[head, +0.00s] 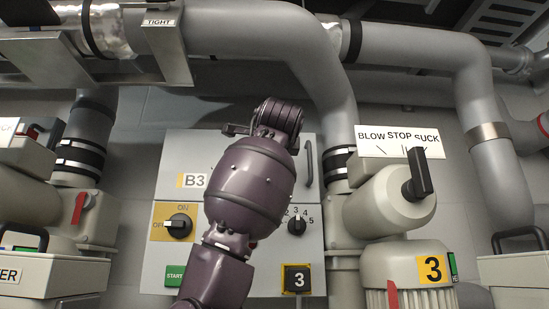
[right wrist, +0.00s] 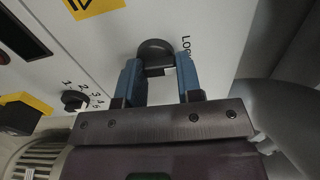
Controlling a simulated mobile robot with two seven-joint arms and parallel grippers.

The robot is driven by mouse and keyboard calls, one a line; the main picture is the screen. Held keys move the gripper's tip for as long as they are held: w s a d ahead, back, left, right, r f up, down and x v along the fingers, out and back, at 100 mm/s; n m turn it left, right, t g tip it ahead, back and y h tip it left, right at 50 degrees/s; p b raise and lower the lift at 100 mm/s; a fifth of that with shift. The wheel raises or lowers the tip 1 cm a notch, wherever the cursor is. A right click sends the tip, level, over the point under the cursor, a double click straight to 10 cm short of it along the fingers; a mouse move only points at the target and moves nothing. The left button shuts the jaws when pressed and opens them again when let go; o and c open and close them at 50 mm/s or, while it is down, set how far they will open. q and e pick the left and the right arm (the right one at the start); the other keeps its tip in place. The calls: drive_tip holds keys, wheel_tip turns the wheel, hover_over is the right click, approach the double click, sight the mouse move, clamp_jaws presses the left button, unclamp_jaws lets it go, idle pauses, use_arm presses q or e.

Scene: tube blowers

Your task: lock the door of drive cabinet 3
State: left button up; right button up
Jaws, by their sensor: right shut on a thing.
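The grey drive cabinet (head: 147,277) labelled B3 fills the middle of the head view, partly behind my right arm. A dark rounded lock knob (right wrist: 155,48) sits on its door in the right wrist view. Letters reading "LOC" (right wrist: 187,45) are printed beside it, the rest hidden by a finger. My right gripper (right wrist: 157,74) has its two blue fingers on either side of the knob, shut on it. In the head view my right wrist covers the knob and the fingertips. My left gripper is not in view.
Large pipes (head: 240,28) run above. A blower (head: 385,215) with a black lever stands close at right.

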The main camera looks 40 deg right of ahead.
drive_tip(key=shift+n, duration=0.3)
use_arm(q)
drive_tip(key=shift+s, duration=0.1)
use_arm(e)
drive_tip(key=o, duration=0.9)
drive_tip(key=shift+a, duration=0.1)
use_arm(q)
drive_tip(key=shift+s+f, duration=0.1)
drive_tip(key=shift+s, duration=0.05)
use_arm(e)
drive_tip(key=shift+o, duration=0.2)
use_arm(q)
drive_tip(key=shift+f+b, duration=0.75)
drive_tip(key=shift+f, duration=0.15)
use_arm(e)
drive_tip(key=v, duration=1)
drive_tip(key=shift+s+a, duration=0.25)
drive_tip(key=shift+a, duration=0.05)
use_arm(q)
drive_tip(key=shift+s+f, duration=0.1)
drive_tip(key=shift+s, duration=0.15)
